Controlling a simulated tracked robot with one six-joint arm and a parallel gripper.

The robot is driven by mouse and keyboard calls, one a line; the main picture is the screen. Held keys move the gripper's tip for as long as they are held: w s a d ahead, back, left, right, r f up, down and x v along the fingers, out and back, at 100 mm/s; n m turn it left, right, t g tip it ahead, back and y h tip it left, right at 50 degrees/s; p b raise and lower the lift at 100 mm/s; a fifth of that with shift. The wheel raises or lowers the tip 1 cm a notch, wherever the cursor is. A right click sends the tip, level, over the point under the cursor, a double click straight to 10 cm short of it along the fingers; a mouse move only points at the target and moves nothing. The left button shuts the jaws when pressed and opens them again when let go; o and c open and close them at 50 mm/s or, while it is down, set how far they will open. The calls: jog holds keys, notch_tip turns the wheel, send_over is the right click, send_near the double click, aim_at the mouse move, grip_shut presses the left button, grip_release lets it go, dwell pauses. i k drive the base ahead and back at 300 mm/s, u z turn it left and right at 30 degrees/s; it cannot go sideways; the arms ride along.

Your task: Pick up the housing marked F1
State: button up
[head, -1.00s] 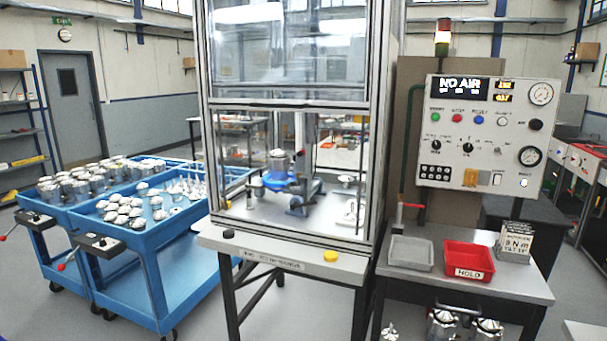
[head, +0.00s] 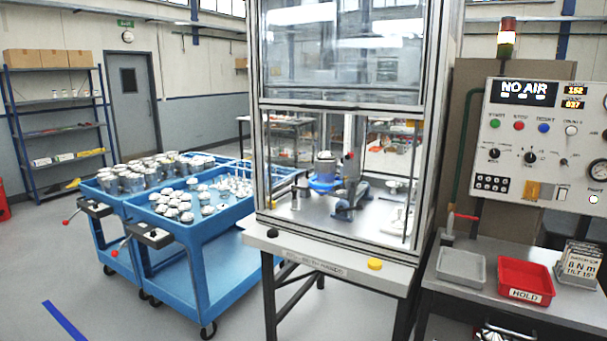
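Several silver cylindrical parts that look like housings (head: 131,180) stand on the left blue cart (head: 105,231). Smaller silver dome-shaped parts (head: 185,204) sit on the right blue cart (head: 178,273). One silver part (head: 325,164) stands upright on a blue fixture (head: 325,183) inside the glazed test cell (head: 262,150).
The bench (head: 470,293) right of the cell holds a grey tray (head: 461,268), a red HOLD tray (head: 525,280) and a card stack (head: 579,262). A control panel (head: 545,140) reads NO AIR. Shelving (head: 60,118) stands back left. The floor at front left is clear.

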aim_at(325, 171)
jog(key=u, duration=0.35)
jog(key=i, duration=0.55)
jog(key=u, duration=0.85)
jog(key=i, duration=0.7)
jog(key=u, duration=0.3)
jog(key=i, duration=1.55)
jog(key=z, duration=0.55)
jog(key=i, duration=0.55)
jog(key=z, duration=0.9)
jog(key=i, duration=0.55)
jog(key=z, duration=0.2)
